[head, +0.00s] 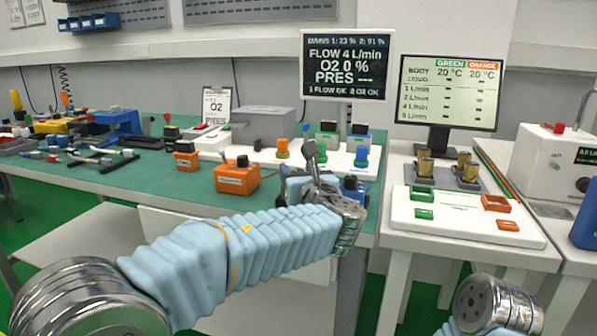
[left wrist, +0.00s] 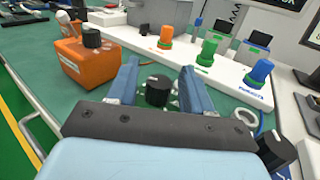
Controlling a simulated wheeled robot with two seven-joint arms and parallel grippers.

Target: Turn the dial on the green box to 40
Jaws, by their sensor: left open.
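In the left wrist view, a black dial (left wrist: 158,90) stands between the two blue fingers of my left gripper (left wrist: 155,85). The fingers are open, one on each side of the dial, with a gap to it; I cannot tell how far down they reach. The green box under the dial blends with the green table, and its body is mostly hidden by my gripper. In the head view my left gripper (head: 292,188) covers that spot. The dial's scale is not readable. The monitor (head: 450,93) shows 20 °C under GREEN and 20 °C under ORANGE. My right gripper is not in view.
An orange box (head: 237,178) with a black dial stands left of my left gripper. A white manifold (head: 336,160) with orange, green and blue knobs lies behind. A blue box (head: 352,188) with a black knob is close on the right. Green table (head: 140,178) is clear at left front.

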